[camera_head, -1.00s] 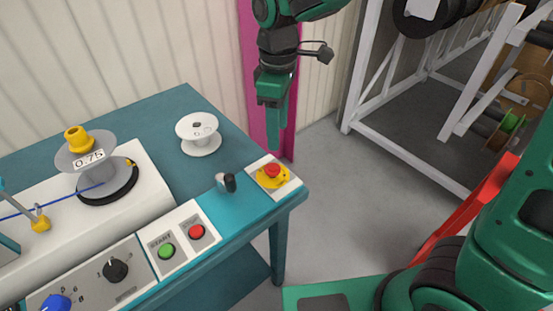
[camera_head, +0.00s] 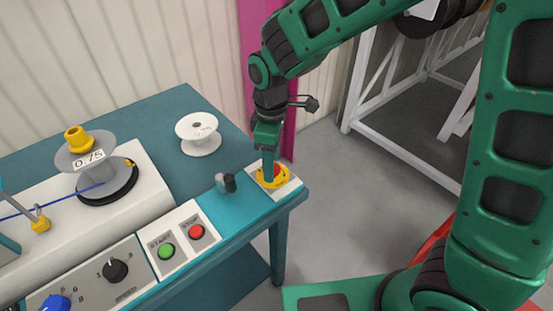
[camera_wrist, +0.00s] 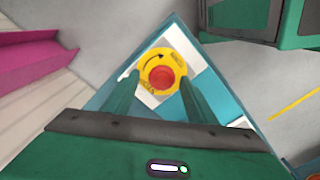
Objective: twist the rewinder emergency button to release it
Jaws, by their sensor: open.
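The emergency button is a red knob (camera_wrist: 161,77) on a yellow ring (camera_wrist: 151,58) printed with a curved arrow. In the head view its yellow ring (camera_head: 281,182) sits on a white plate at the table's right corner, and my gripper partly hides the red knob. My gripper (camera_head: 269,178) points down right over the button. In the wrist view its two fingers (camera_wrist: 161,85) are apart, one to each side of the red knob, with nothing held. Whether they touch the knob or hover above it I cannot tell.
A white panel holds a green button (camera_head: 166,251) and a red button (camera_head: 196,232). A small dark and silver knob (camera_head: 226,183) stands left of the emergency button. A white spool (camera_head: 199,134) and a grey reel (camera_head: 104,184) are farther back on the teal table (camera_head: 165,108).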

